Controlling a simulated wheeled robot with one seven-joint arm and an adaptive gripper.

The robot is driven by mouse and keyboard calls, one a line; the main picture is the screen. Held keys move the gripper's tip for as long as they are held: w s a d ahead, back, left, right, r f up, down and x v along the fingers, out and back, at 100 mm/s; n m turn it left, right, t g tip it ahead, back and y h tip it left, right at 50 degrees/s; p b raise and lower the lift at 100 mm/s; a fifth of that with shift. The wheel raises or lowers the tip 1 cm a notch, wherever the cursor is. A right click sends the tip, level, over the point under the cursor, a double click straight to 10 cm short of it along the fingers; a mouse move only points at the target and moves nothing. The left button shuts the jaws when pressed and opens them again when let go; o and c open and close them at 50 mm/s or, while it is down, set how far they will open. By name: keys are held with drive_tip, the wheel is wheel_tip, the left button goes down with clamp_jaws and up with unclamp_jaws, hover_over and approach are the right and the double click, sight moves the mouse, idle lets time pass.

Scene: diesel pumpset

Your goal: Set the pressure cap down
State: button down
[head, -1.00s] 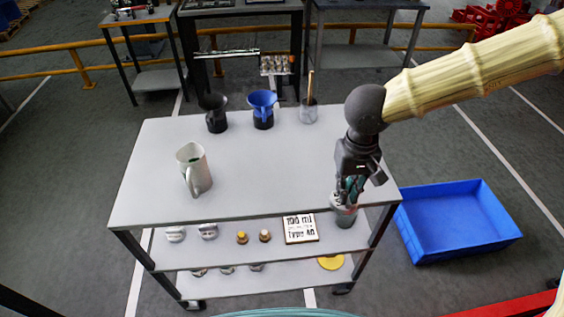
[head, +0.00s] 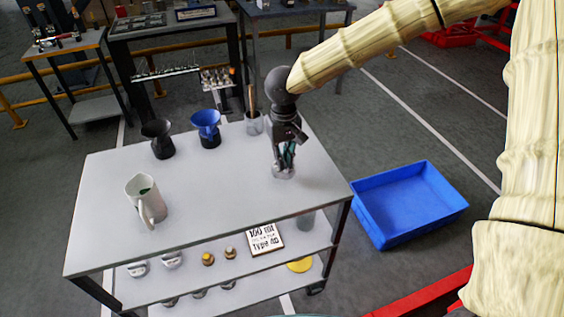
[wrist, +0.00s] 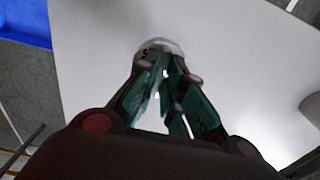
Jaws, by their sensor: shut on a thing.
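My gripper (head: 286,158) points down over the right part of the grey cart top (head: 225,190). It is shut on the pressure cap (head: 284,172), a small pale metallic disc at the fingertips. In the wrist view, the cap (wrist: 160,45) shows as a pale rounded edge beyond the fingertips (wrist: 160,62), which hide most of it. The cap is at or just above the cart top; I cannot tell whether it touches.
A white jug (head: 146,202) stands at left on the cart top. A black funnel (head: 158,138), a blue funnel (head: 206,128) and a cup with a stick (head: 253,123) line the back edge. The middle is clear. A blue bin (head: 408,203) lies on the floor at right.

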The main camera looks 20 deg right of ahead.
drive_tip(key=shift+w, duration=0.3)
drive_tip(key=shift+w+f, duration=0.1)
drive_tip(key=shift+f, duration=0.25)
drive_tip(key=shift+f+p, duration=0.35)
drive_tip(key=shift+f, duration=1.1)
drive_tip(key=c, duration=1.5)
unclamp_jaws()
drive_tip(key=shift+f, duration=0.1)
wheel_tip(320, 180, up, 12)
drive_tip(key=shift+r+b, duration=0.15)
drive_tip(key=shift+b, duration=0.25)
